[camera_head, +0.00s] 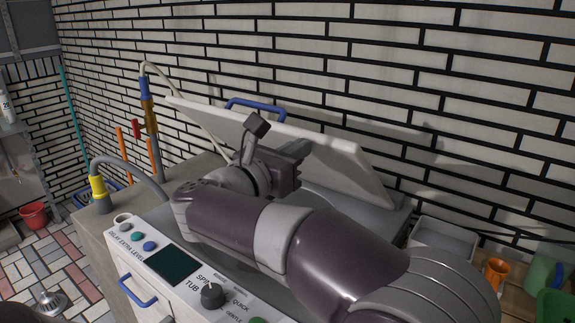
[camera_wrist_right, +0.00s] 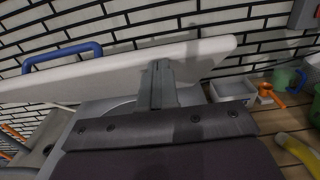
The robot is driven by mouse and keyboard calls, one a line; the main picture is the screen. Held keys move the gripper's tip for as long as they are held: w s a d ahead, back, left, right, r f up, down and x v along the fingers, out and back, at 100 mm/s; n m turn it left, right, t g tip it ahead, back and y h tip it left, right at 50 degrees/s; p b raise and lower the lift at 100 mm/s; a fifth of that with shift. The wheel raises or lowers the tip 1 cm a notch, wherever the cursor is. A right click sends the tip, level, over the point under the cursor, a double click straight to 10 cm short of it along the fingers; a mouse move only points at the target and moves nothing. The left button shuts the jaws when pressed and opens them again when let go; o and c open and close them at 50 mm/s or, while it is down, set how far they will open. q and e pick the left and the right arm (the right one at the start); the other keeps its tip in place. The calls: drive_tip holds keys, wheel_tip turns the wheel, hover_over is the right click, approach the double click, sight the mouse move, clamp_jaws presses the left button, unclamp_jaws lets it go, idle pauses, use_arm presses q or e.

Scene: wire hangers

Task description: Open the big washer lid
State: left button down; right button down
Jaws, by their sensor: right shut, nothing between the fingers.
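The big washer's white lid (camera_head: 325,152) is raised and tilted, with a blue handle (camera_head: 255,106) on its upper edge. The lid (camera_wrist_right: 205,48) and its handle (camera_wrist_right: 62,55) also show in the right wrist view. The washer's control panel (camera_head: 190,268) with buttons, screen and knob faces me. My right arm reaches over the washer top. My right gripper (camera_head: 294,157) is at the lid's near side; its fingers (camera_wrist_right: 157,72) are shut with nothing between them and overlap the lid in view. Whether they touch it I cannot tell. My left gripper is out of view.
A white brick wall stands close behind the lid. Hoses with a yellow fitting (camera_head: 98,188) and a blue-brown fitting (camera_head: 147,98) rise on the left. A grey-white tray (camera_head: 443,236), an orange cup (camera_head: 494,272) and green containers (camera_head: 540,272) stand at the right.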

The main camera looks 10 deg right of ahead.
drive_tip(key=shift+g+y, duration=0.7)
drive_tip(key=w+d+r+p, duration=0.1)
drive_tip(key=r+p, duration=0.1)
drive_tip(key=w+d+r+p, duration=0.2)
drive_tip(key=r, duration=0.1)
drive_tip(key=w+d+r+p, duration=0.1)
drive_tip(key=r+p, duration=0.2)
drive_tip(key=shift+w+d+r, duration=0.1)
drive_tip(key=shift+w+d, duration=0.15)
drive_tip(key=shift+d, duration=0.1)
drive_tip(key=w+d+r+g+y+p, duration=0.2)
drive_tip(key=w+d+r+p, duration=0.2)
drive_tip(key=p, duration=0.7)
drive_tip(key=w+d, duration=0.2)
drive_tip(key=w, duration=0.1)
drive_tip(key=shift+d+r, duration=0.15)
drive_tip(key=shift+d, duration=0.2)
drive_tip(key=shift+s, duration=0.1)
